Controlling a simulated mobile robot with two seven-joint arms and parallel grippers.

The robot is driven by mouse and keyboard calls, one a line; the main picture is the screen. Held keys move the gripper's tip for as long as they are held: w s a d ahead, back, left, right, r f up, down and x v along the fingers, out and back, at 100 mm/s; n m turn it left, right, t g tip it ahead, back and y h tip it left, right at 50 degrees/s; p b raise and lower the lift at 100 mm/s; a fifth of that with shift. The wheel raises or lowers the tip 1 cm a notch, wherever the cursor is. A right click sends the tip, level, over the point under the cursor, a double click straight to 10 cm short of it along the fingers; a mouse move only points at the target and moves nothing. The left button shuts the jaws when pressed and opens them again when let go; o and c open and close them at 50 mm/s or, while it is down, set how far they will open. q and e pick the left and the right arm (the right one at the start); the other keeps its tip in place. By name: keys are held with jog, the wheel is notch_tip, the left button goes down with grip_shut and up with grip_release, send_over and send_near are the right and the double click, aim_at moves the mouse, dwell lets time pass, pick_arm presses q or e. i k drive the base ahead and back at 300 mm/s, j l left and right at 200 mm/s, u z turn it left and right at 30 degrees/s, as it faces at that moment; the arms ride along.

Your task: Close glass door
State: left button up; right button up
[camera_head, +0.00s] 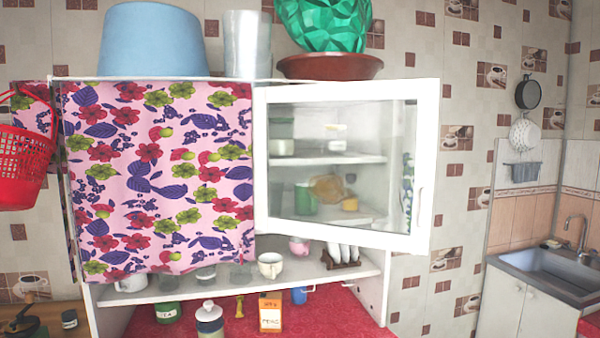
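The glass door (425,165) has a white frame and a clear pane. It belongs to the white wall cabinet (105,305) and stands partly open, swung outward, with its free edge at the right. A small light handle (421,202) shows on its right frame. Shelves with several cups and containers show through the glass. Neither of my grippers is in the head view.
A floral cloth (160,180) covers the left half of the cabinet. A blue pot (152,42), a brown bowl (330,67) and a green faceted object (325,25) stand on top. A red basket (22,160) hangs at left. A sink (550,268) is at right.

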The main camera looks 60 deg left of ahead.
aim_at(426, 91)
jog(key=u, duration=1.75)
